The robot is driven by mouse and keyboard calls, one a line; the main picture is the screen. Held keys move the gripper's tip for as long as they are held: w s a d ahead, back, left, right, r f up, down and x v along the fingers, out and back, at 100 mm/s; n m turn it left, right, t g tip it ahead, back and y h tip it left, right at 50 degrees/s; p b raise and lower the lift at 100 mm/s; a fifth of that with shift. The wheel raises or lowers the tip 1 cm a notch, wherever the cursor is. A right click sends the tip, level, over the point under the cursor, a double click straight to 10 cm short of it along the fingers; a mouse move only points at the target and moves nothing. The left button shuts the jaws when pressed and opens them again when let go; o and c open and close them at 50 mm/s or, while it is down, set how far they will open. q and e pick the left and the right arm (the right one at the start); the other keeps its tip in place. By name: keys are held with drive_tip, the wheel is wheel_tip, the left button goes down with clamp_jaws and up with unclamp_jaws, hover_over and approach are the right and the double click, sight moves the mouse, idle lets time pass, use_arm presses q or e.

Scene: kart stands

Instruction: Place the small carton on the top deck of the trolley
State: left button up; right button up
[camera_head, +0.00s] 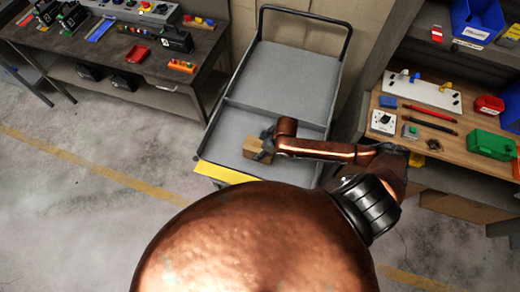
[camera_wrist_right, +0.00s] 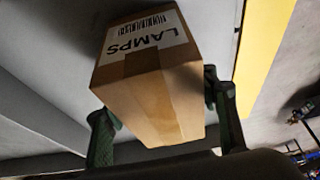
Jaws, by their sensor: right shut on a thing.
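The small carton (camera_head: 254,149) is brown cardboard, over the near section of the trolley's grey top deck (camera_head: 280,120). In the right wrist view the carton (camera_wrist_right: 150,85) shows a white label reading LAMPS with a barcode. My right gripper (camera_head: 267,145) is shut on the carton, reaching in from the right in the head view. In the right wrist view the two dark green fingers of the right gripper (camera_wrist_right: 165,118) are on either side of it. I cannot tell whether the carton's underside touches the deck. My left gripper is out of view.
The trolley has a raised black handle (camera_head: 305,14) at its far end, a cross divider and a yellow near edge (camera_head: 222,173). A dark bench with devices (camera_head: 165,65) stands at left. A wooden-topped workbench with tools (camera_head: 440,125) stands at right. The far deck section is clear.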

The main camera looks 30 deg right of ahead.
drive_tip(key=o, duration=1.6)
drive_tip(key=shift+f, duration=0.1)
drive_tip(key=v, duration=1.2)
